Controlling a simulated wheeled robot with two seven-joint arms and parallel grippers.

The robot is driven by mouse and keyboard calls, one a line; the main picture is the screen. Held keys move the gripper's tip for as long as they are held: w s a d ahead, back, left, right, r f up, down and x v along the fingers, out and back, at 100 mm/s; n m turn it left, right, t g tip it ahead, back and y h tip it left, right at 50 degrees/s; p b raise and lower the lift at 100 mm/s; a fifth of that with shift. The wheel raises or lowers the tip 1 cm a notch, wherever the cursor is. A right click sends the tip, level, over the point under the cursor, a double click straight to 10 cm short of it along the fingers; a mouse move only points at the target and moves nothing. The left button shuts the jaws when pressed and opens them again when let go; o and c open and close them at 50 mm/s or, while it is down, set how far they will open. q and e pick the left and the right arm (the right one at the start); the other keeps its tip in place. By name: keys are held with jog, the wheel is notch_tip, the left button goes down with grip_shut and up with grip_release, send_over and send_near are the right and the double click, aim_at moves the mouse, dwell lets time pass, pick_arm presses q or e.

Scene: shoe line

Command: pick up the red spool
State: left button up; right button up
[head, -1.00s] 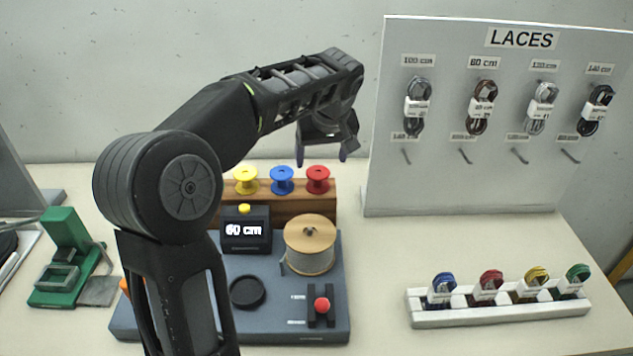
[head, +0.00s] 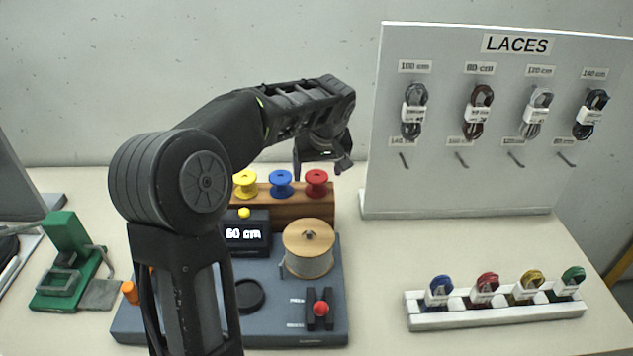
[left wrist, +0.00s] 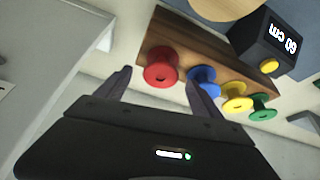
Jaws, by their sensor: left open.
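The red spool (head: 317,182) stands at the right end of the wooden rack (head: 292,208), beside the blue spool (head: 281,183). It also shows in the left wrist view (left wrist: 161,68). My left gripper (head: 322,168) is open and empty, just above and around the top of the red spool in the head view. In the left wrist view its two fingers (left wrist: 158,88) point toward the rack, with the red spool between and a little beyond the tips. The right finger lies close to the blue spool. My right gripper is not in view.
The yellow spool (head: 246,184) stands left of the blue one, and a green spool (left wrist: 262,107) shows in the wrist view. A display box (head: 246,232) and large cord reel (head: 309,249) stand before the rack. The LACES board (head: 470,180) rises to the right.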

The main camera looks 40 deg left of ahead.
aim_at(317, 176)
pick_arm(q)
jog(key=x, duration=0.3)
jog(key=shift+a+f+p, duration=0.15)
jog(key=shift+f+p, duration=0.1)
jog(key=shift+p, duration=0.05)
jog(key=shift+c, duration=0.5)
jog(key=c, duration=1.4)
